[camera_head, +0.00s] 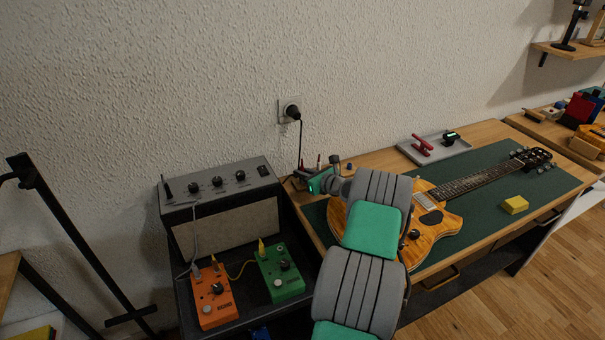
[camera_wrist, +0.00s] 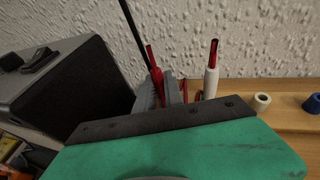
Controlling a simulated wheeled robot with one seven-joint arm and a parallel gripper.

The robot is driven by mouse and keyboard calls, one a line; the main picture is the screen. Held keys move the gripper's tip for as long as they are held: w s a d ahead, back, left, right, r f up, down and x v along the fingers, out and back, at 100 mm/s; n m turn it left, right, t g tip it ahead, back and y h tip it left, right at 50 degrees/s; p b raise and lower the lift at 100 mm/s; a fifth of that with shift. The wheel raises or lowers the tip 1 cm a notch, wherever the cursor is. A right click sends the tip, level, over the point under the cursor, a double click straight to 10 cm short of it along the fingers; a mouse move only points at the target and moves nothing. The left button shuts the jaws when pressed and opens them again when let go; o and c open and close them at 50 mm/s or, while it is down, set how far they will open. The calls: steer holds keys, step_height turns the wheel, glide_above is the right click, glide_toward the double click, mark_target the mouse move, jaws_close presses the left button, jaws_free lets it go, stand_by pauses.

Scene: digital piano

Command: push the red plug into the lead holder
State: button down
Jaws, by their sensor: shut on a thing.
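The red plug (camera_wrist: 154,66) stands near the middle of the wrist view, leaning slightly, with its lower part between grey parts just beyond my gripper (camera_wrist: 160,96). My gripper is shut on the red plug; the fingertips are mostly hidden behind the green housing. In the head view my gripper (camera_head: 308,181) is at the back left corner of the wooden desk, beside the amplifier. A grey piece, perhaps the lead holder (camera_wrist: 174,88), shows behind the gripper. I cannot tell whether the plug is inside it.
A white plug with a red and dark tip (camera_wrist: 211,70) stands close on the right. A white ring (camera_wrist: 261,101) and a blue ring (camera_wrist: 313,103) lie further right. The amplifier (camera_head: 218,190) is on the left. A guitar (camera_head: 435,228) lies on the green mat.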

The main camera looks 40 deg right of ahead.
steer(key=c, duration=1.4)
jaws_free()
steer(key=shift+f, duration=0.15)
steer(key=shift+o, duration=0.2)
step_height(320, 180, up, 3)
steer(key=shift+f, duration=0.1)
steer(key=s+a+r+p, duration=0.1)
steer(key=s+a+r, duration=0.7)
steer(key=s+r, duration=0.2)
steer(key=shift+s, duration=0.8)
